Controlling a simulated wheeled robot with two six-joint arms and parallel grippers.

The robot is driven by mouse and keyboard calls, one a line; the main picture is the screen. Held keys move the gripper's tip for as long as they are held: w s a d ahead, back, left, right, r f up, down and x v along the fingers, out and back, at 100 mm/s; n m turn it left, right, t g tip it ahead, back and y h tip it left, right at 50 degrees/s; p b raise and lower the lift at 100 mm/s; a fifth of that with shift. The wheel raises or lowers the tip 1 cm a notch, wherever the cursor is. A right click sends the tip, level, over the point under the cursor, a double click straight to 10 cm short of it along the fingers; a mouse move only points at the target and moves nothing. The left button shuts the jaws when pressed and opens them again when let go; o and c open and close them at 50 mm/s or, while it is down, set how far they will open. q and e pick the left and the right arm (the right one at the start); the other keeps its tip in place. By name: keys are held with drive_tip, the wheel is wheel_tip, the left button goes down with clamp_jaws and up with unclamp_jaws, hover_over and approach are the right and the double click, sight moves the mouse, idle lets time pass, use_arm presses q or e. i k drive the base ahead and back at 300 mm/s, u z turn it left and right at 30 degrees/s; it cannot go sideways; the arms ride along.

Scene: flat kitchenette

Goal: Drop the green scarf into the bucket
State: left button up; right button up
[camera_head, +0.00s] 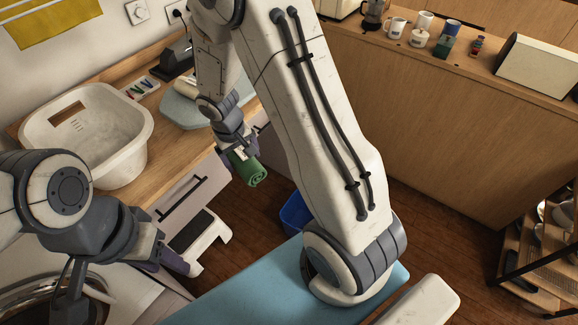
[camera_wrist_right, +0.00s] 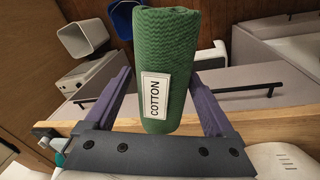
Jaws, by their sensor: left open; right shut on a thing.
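The green scarf (camera_head: 249,170) is a rolled green cloth with a white label reading COTTON. My right gripper (camera_head: 243,156) is shut on the scarf and holds it in the air, just off the front edge of the wooden counter. In the right wrist view the scarf (camera_wrist_right: 167,50) stands between the two purple fingers. The blue bucket (camera_head: 294,212) is on the floor, lower and to the right of the scarf, partly hidden behind my right arm. A blue piece, likely the bucket (camera_wrist_right: 122,18), shows at the top of the wrist view. My left gripper (camera_head: 172,262) is open and empty at lower left.
A white basket (camera_head: 130,128) stands on the wooden counter (camera_head: 168,152). A white step stool (camera_head: 208,238) is on the floor beside the drawers. A blue surface (camera_head: 245,290) lies in front. Mugs and a white box (camera_head: 540,68) stand on the far counter.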

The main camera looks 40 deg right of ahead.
sight(299, 226)
drive_tip(key=z, duration=2.4)
drive_tip(key=k, duration=0.5)
drive_tip(key=u, duration=1.05)
